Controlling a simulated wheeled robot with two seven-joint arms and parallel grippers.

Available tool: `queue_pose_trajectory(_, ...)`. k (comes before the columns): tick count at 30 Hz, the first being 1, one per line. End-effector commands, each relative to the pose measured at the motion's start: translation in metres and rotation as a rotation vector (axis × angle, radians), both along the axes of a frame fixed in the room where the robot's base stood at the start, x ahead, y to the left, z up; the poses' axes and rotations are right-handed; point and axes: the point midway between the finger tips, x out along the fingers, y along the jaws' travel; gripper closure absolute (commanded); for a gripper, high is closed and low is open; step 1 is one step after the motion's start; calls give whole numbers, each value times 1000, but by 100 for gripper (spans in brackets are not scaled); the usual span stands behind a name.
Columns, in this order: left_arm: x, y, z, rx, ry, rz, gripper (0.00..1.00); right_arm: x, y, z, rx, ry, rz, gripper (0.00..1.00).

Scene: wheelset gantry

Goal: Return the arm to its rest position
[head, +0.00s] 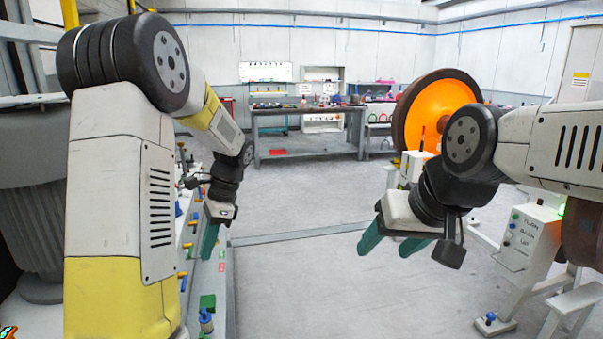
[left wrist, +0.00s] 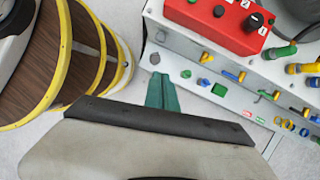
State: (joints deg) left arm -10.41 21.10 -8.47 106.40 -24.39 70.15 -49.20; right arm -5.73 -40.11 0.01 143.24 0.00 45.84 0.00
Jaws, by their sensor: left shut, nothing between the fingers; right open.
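My left arm comes in from the left of the head view, bent downward. My left gripper (head: 209,241) has teal fingers held together, pointing down and empty, beside the valve panel. The same fingers show in the left wrist view (left wrist: 162,92), with nothing between them. My right gripper (head: 388,243) hangs at the right of the head view. Its two teal fingers are spread apart, pointing down and to the left, with nothing visible between them.
A panel with blue, yellow and green valves (left wrist: 240,78) and a red control box (left wrist: 222,18) stands close to my left gripper. An orange wheel (head: 437,112) and a white control box (head: 528,238) stand at right. A workbench (head: 305,112) is at the back. The middle floor is clear.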

Motion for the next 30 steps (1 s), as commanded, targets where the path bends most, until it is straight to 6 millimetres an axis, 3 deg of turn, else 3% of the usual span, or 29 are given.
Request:
queue_pose_trajectory(1, -12, -4, 17, -35, -72, 64, 100, 0, 0, 0, 0, 0, 0, 41)
queue_pose_trajectory(6, -48, -24, 59, -154, -279, 292, 100, 0, 0, 0, 0, 0, 0, 41)
queue_pose_trajectory(15, -119, -59, 110, -399, -585, 705, 100, 0, 0, 0, 0, 0, 0, 41)
queue_pose_trajectory(22, -160, -78, 125, -565, -723, 955, 100, 0, 0, 0, 0, 0, 0, 41)
queue_pose_trajectory(30, -172, -84, 128, -626, -762, 1043, 100, 0, 0, 0, 0, 0, 0, 41)
